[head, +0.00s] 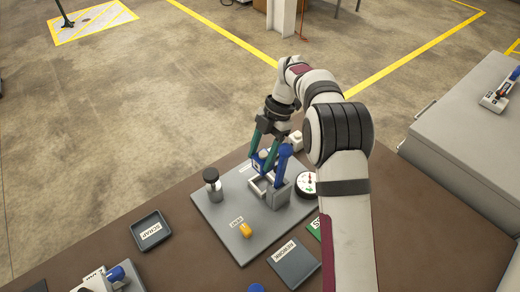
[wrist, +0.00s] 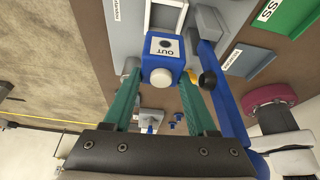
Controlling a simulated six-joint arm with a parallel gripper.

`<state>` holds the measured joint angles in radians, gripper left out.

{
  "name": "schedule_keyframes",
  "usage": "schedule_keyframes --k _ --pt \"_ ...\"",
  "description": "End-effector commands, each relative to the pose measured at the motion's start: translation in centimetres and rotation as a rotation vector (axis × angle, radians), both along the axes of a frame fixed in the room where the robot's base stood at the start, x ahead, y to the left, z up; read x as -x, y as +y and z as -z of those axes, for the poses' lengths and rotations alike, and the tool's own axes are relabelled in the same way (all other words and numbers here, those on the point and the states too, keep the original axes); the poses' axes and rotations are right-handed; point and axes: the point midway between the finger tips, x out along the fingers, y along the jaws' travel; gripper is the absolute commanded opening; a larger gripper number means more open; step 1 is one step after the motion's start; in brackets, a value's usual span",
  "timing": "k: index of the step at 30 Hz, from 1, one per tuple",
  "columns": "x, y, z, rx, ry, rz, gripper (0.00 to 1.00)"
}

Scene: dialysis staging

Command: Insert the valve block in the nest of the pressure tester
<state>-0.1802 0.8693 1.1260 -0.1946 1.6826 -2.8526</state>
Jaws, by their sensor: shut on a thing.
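In the head view my gripper (head: 262,160) holds the block (head: 258,163) at the far side of the nest (head: 259,187), a pale open frame on the pressure tester (head: 215,213). The nest also shows at the top of the wrist view (wrist: 166,13), past the block. The block is outside the frame; its exact height is unclear. Fingers partly hide it.
A blue clamp lever (head: 281,165) stands upright right beside the nest. A dial gauge (head: 307,184) is further right. A black-capped cylinder (head: 212,185) stands left and an orange piece (head: 245,230) nearer. SCRAP (head: 150,229) and REWORK (head: 293,264) trays lie on the brown table.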

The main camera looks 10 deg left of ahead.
Motion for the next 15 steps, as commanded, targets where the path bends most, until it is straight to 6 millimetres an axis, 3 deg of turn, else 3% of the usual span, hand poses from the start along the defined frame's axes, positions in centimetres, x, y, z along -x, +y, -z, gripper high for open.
schedule_keyframes --k 15 --pt "-0.1 -0.1 5.0 -0.003 0.002 0.022 0.0"
